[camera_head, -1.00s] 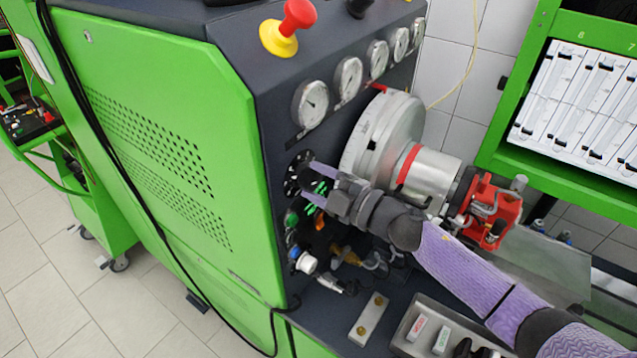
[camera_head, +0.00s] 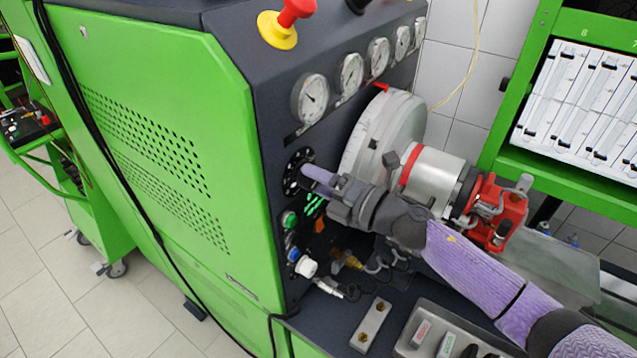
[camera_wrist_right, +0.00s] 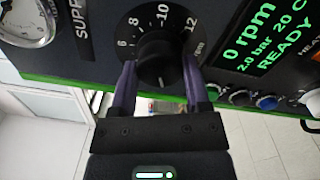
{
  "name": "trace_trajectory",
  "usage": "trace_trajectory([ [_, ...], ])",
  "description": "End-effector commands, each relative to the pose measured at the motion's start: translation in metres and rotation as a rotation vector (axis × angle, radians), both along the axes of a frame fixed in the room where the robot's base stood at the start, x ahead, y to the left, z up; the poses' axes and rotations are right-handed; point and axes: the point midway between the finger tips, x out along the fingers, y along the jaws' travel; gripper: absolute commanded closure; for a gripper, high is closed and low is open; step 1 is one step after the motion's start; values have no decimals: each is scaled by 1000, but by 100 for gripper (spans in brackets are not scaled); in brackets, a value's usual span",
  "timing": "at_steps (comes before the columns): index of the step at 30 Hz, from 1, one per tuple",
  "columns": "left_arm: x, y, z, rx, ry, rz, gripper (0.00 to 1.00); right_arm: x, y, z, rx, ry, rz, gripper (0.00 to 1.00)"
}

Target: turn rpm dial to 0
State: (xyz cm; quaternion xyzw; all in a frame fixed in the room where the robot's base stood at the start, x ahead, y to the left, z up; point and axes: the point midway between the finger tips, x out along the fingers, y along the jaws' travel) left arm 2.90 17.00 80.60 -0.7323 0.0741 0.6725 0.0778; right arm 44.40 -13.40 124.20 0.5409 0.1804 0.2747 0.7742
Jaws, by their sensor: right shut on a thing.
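The rpm dial is a black knob (camera_wrist_right: 160,57) on a dark panel with a white number scale around it. In the head view the dial (camera_head: 294,172) is partly covered by my right gripper (camera_head: 308,172). In the right wrist view my right gripper (camera_wrist_right: 160,85) has its two purple fingers on either side of the knob, shut on it. The green display (camera_wrist_right: 256,38) beside it reads 0 rpm, 2.0 bar, 20 C and READY. My left gripper is not in view.
Green and blue buttons (camera_head: 290,218) and plugged cables sit below the dial. A large metal drum (camera_head: 384,130) with a red clamp (camera_head: 497,210) stands close beside my right arm. Gauges (camera_head: 311,97) and a red emergency knob (camera_head: 296,10) are above.

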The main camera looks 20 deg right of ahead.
Motion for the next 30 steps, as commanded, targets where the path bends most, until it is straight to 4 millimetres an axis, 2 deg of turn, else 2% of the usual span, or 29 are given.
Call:
trace_trajectory([
  [10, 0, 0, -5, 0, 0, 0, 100, 0, 0, -2, -91, -67, 2, 98],
  [26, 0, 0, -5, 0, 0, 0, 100, 0, 0, -2, -105, -77, 2, 98],
  [27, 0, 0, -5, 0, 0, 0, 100, 0, 0, -2, -105, -77, 1, 31],
  [30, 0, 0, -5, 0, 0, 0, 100, 0, 0, -1, -104, -78, 2, 10],
])
